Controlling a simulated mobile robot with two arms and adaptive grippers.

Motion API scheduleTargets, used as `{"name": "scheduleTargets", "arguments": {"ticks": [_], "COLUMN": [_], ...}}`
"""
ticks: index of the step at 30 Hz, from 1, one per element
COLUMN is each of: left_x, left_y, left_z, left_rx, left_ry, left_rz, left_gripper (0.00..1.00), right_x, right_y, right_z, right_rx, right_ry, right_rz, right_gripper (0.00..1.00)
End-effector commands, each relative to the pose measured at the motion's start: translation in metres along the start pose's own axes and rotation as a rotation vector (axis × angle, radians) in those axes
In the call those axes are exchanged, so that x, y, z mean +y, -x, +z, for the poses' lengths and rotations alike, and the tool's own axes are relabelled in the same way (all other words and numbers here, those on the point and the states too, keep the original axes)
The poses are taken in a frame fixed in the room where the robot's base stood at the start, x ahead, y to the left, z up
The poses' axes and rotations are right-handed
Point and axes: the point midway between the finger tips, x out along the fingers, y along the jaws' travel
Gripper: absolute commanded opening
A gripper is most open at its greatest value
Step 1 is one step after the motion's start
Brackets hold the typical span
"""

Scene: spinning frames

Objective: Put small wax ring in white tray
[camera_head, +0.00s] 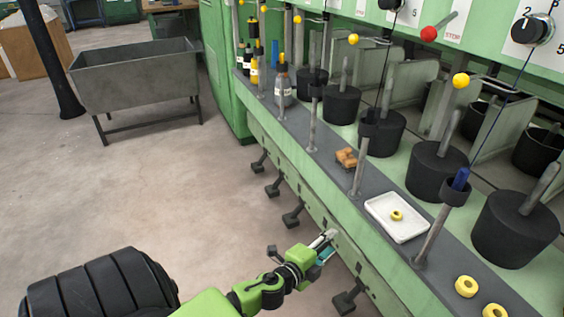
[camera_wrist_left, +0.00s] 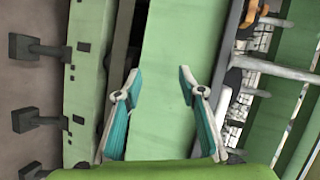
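The white tray (camera_head: 410,229) lies on the grey ledge of the green machine. A small yellow ring (camera_head: 396,215) lies inside it. Two more yellow rings lie on the ledge in front of the tray, one (camera_head: 466,286) and another (camera_head: 494,311) at the bottom edge of the view. My left gripper (camera_head: 328,243) is beside the machine's green front, left of the tray and apart from it. In the left wrist view its fingers (camera_wrist_left: 158,78) are spread with nothing between them, facing a green panel. My right gripper is not in view.
Upright grey rods (camera_head: 431,234) stand on the ledge beside the tray. Black cylinders (camera_head: 436,170) stand behind it. An orange-brown block (camera_head: 346,158) and bottles (camera_head: 283,88) are farther along. Black feet (camera_head: 293,216) stick out below the ledge.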

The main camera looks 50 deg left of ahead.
Motion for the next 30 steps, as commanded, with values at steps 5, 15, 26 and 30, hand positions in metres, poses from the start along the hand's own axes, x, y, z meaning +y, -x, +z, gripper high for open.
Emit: {"name": "scheduleTargets", "arguments": {"ticks": [5, 15, 26, 30], "left_x": [0.170, 0.358, 0.373, 0.373], "left_y": [0.058, 0.203, 0.222, 0.222], "left_z": [0.033, -0.025, -0.039, -0.038], "left_rx": [-0.339, -0.732, -0.773, -0.771], "left_ry": [0.496, 0.994, 1.046, 1.045], "left_rz": [0.330, 0.815, 0.877, 0.875], "left_gripper": [0.37, 0.37, 0.37, 0.37], "right_x": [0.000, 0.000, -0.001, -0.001], "right_y": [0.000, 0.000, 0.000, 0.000], "right_z": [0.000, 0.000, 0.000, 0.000], "right_rx": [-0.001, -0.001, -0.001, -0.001], "right_ry": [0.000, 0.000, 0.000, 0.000], "right_rz": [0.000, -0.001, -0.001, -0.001], "right_gripper": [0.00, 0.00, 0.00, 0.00]}}
